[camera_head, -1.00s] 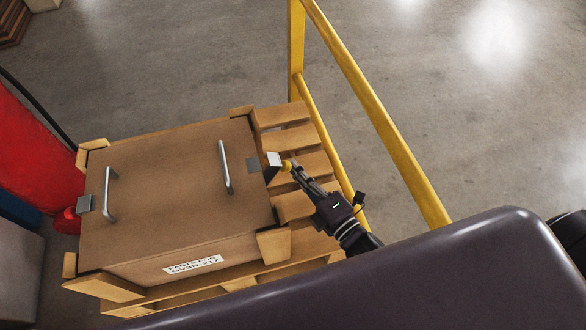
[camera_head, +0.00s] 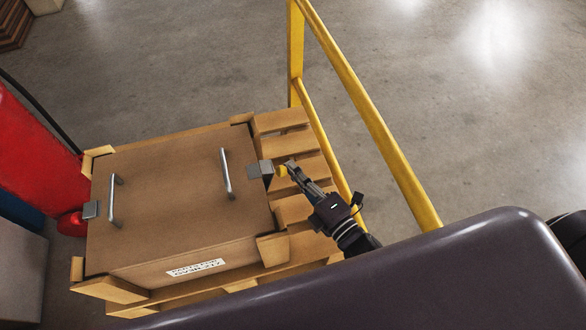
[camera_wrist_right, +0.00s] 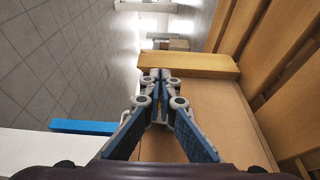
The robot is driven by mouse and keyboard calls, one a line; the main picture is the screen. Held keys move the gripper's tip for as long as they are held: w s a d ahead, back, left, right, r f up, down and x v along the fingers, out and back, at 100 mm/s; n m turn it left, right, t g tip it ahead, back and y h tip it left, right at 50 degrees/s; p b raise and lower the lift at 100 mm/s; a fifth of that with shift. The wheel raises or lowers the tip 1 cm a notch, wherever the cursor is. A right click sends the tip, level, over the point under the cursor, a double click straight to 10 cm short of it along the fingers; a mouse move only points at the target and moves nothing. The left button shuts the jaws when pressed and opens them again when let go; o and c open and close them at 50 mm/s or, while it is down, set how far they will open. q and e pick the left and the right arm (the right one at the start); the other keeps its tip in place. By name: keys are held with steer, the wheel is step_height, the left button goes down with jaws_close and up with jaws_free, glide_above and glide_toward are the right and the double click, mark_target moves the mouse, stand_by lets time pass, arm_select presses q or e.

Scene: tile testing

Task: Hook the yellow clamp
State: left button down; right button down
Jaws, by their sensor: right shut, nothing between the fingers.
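The yellow clamp (camera_head: 282,171) sits at the right side of a brown wooden crate (camera_head: 170,190); its yellow end sticks out to the right. A grey metal piece (camera_head: 265,169) lies beside it at the lid's right edge. Whether the clamp is hooked is too small to tell. My right gripper (camera_head: 289,163) is shut and empty, with its tips right by the yellow end; I cannot tell if they touch. In the right wrist view, the shut fingers (camera_wrist_right: 161,75) point away over the wood, and no clamp shows there. My left gripper is not in view.
The lid has two metal handles (camera_head: 226,174) and another grey latch (camera_head: 90,210) on its left. The crate stands on a pallet (camera_head: 282,119). A yellow railing (camera_head: 375,115) runs close to the right arm. A red object (camera_head: 35,150) stands left.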

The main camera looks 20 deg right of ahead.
steer(key=shift+r, duration=0.25)
stand_by(0.4)
steer(key=s+d, duration=0.1)
steer(key=s+d+p, duration=0.1)
steer(key=shift+s+d+r, duration=0.35)
steer(key=shift+s+r, duration=0.05)
stand_by(0.6)
